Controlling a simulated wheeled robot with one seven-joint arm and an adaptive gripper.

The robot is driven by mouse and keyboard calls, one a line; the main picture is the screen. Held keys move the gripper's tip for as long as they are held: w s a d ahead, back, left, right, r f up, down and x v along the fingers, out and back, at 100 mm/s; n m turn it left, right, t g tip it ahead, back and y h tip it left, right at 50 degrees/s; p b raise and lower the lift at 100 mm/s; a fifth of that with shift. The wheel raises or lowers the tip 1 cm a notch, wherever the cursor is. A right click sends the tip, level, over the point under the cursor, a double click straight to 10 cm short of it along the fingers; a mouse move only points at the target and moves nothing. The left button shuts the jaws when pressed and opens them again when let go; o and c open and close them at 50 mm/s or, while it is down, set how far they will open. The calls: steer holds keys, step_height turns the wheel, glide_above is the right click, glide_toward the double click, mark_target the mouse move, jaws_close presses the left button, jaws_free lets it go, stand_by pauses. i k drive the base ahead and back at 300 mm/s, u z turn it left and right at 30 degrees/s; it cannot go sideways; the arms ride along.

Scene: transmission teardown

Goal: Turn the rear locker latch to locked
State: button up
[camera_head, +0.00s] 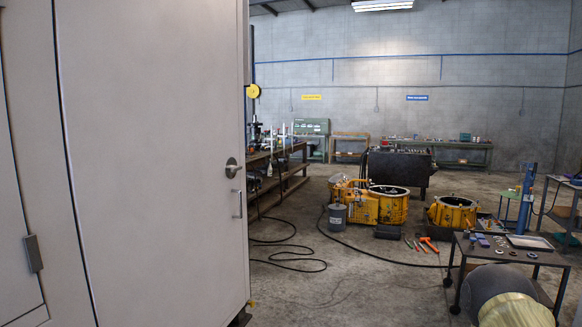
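A tall pale grey locker (150,120) fills the left of the head view, close to me. A round dark latch with a small lever (233,168) sits near the right edge of its door. The lever looks roughly level, but I cannot tell whether it is locked. A slim vertical pull handle (238,204) is just below the latch. The door looks closed. My gripper is not in view.
A dark wheeled cart (490,250) with small parts stands at the lower right. Yellow transmission housings (385,206) and orange-handled tools (428,243) are on the floor ahead. Black cables (290,262) lie on the floor right of the locker. A workbench (275,165) stands beyond it.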

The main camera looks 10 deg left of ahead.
mark_target(234, 169)
steer(key=z, duration=0.05)
steer(key=i, duration=0.85)
steer(key=u, duration=0.25)
